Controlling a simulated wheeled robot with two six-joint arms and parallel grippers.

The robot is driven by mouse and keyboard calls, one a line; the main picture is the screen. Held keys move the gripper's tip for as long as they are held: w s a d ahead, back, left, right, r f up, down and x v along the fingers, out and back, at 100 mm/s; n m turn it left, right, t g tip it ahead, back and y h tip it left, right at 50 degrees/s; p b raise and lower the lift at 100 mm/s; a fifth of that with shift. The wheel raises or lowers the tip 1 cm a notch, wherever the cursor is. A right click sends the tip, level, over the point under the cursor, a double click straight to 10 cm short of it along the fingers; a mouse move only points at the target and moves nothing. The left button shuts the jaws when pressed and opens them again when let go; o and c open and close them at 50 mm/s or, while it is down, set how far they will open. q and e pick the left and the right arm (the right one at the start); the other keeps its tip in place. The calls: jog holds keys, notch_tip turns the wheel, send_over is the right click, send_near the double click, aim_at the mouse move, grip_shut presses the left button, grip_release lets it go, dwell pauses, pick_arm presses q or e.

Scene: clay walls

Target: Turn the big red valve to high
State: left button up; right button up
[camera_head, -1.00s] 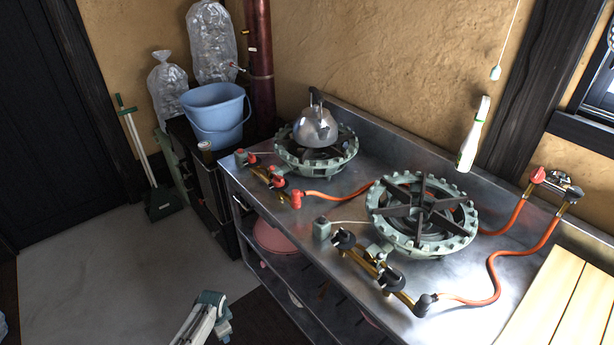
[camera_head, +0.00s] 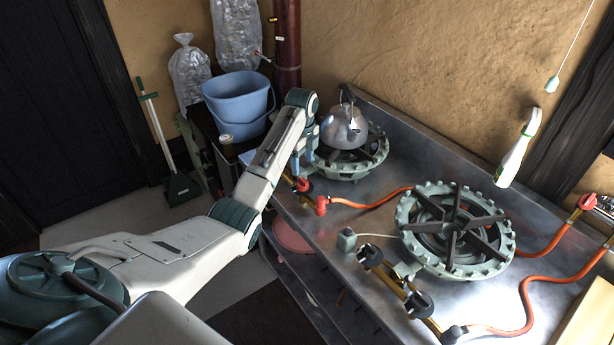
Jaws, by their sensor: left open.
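A big red valve (camera_head: 303,185) sits on the pipe at the front of the rear-left burner (camera_head: 352,165), on the steel counter. Its far side is partly hidden by my left arm. My left gripper (camera_head: 300,164) points down just above and behind the valve, close to it. It is open, and I see nothing between its fingers. I cannot tell whether a finger touches the valve. My right gripper is not in view.
A steel kettle (camera_head: 344,124) stands on that burner, close right of my gripper. A red elbow (camera_head: 321,205) with an orange hose (camera_head: 375,201) lies right of the valve. A second burner (camera_head: 455,230) has black knobs (camera_head: 370,256). A blue bucket (camera_head: 238,103) stands behind my arm.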

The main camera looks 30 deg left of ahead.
aim_at(302, 180)
pick_arm(q)
notch_tip(302, 180, down, 5)
jog(key=shift+s+f+p, duration=0.1)
jog(key=shift+p, duration=0.4)
notch_tip(302, 180, down, 2)
jog(key=shift+f, duration=0.35)
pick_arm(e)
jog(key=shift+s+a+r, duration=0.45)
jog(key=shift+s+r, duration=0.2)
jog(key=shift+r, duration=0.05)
pick_arm(q)
jog(key=shift+c, duration=0.5)
